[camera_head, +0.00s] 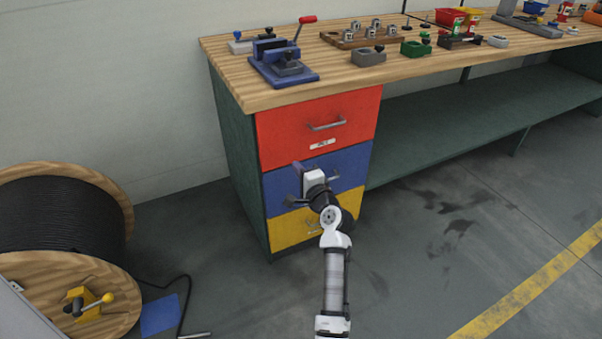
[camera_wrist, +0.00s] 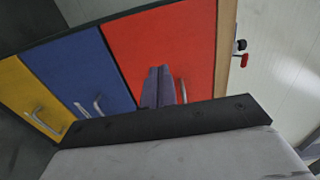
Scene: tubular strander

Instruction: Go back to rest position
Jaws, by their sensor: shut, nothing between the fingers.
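My arm reaches toward the front of a drawer cabinet under the workbench. My gripper (camera_head: 297,169) is in front of the blue drawer (camera_head: 341,165) in the head view, its fingers pointing up and away. In the wrist view the two purple-grey fingers (camera_wrist: 158,86) lie together, shut and empty, against the background of the red drawer (camera_wrist: 168,38), beside its handle (camera_wrist: 183,91). I cannot tell the gap to the drawer fronts. The red drawer (camera_head: 290,135), the blue one and the yellow drawer (camera_head: 288,232) look closed. My arm partly hides the lower two.
The wooden benchtop (camera_head: 290,93) carries a blue vise (camera_head: 282,62) and several small parts. A cable reel (camera_head: 110,195) stands at left, with a loose black cable and blue sheet (camera_head: 160,315) on the floor. The floor (camera_head: 440,240) at right is clear.

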